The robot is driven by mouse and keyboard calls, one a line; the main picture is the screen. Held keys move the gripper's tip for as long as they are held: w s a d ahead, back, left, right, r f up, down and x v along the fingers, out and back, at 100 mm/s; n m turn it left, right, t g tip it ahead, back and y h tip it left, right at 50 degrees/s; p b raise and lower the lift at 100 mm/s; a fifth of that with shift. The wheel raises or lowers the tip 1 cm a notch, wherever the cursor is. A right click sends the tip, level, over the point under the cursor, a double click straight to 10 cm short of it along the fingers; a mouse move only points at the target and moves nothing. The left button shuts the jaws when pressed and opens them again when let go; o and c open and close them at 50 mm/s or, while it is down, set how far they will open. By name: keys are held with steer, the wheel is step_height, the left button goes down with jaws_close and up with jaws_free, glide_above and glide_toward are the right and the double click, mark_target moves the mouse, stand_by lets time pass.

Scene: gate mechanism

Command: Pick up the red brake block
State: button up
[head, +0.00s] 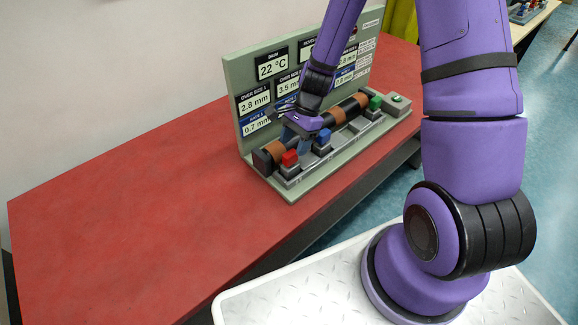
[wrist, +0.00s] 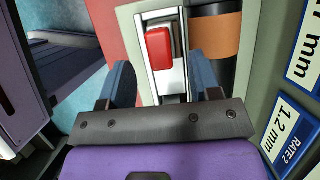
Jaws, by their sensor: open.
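The red brake block (head: 290,158) sits on a grey seat at the near left end of the gate mechanism's rail, beside the black and orange drum. In the wrist view the red block (wrist: 160,48) lies ahead of my gripper, between the lines of the two fingers. My gripper (head: 304,141) is open and empty, close above the rail, just right of the red block in the head view. In the wrist view its blue fingers (wrist: 162,78) stand wide apart, and neither visibly touches the block.
A blue block (head: 324,136) stands close beside my gripper, and a green block (head: 375,102) farther along the rail. A panel with readouts (head: 241,88) rises behind the drum (head: 352,104). The red table top (head: 130,205) is clear to the left.

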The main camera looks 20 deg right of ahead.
mark_target(290, 153)
steer(key=shift+x, duration=2.9)
jaws_close()
steer(key=shift+r, duration=0.15)
steer(key=shift+r, duration=1.55)
